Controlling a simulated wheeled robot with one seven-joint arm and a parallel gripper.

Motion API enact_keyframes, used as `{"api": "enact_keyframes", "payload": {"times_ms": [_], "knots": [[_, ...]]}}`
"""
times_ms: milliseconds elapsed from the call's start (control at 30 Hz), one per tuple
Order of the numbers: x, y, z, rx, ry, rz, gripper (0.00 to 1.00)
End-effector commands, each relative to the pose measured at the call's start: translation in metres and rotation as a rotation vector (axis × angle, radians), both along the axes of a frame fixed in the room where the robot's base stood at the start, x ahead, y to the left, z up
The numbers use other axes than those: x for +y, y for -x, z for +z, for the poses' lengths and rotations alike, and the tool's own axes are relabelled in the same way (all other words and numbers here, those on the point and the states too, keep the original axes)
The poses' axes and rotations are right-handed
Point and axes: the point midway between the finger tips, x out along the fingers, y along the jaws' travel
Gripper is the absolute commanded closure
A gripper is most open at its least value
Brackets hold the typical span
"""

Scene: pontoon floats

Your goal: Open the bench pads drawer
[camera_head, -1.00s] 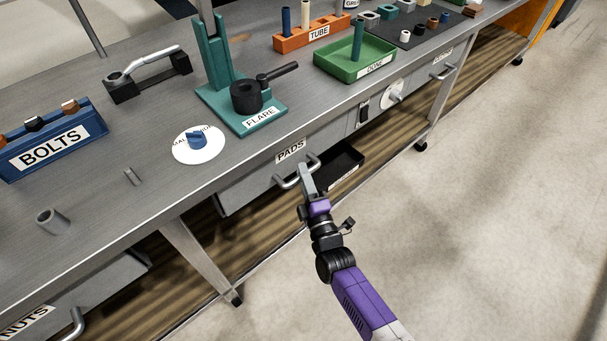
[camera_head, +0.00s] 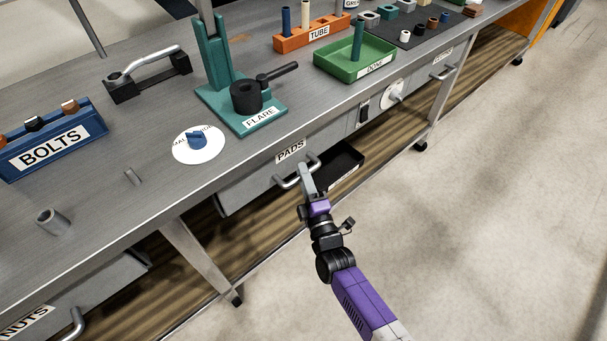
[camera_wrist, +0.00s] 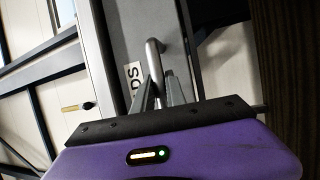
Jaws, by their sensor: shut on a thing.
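The pads drawer (camera_head: 243,188) is a grey drawer under the bench top, marked with a white PADS label (camera_head: 290,151). Its front looks close to flush with the bench front. Its bar handle (camera_head: 287,183) sticks out below the label; it also shows in the wrist view (camera_wrist: 154,62). My gripper (camera_head: 303,172) is at the handle, with its fingers shut on the bar. In the wrist view my gripper (camera_wrist: 161,88) has a finger on each side of the bar, and part of the label shows beside it.
A black open bin (camera_head: 346,165) sits below the bench, just right of the handle. A bench leg (camera_head: 200,255) stands left of the drawer, and the NUTS drawer (camera_head: 70,305) is further left. The floor (camera_head: 480,220) in front is clear.

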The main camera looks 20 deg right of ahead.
Motion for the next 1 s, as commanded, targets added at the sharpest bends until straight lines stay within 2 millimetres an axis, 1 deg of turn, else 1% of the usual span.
{"api": "enact_keyframes", "payload": {"times_ms": [367, 467, 533, 667, 1000], "knots": [[0.000, 0.002, -0.001, 0.002, 0.000, 0.000, 1.00], [-0.002, 0.008, 0.000, 0.003, -0.001, -0.001, 1.00], [-0.005, 0.017, 0.000, 0.004, 0.001, -0.001, 1.00], [-0.014, 0.043, 0.000, 0.006, 0.000, -0.002, 1.00], [-0.044, 0.139, -0.001, 0.007, 0.000, -0.001, 1.00]]}}
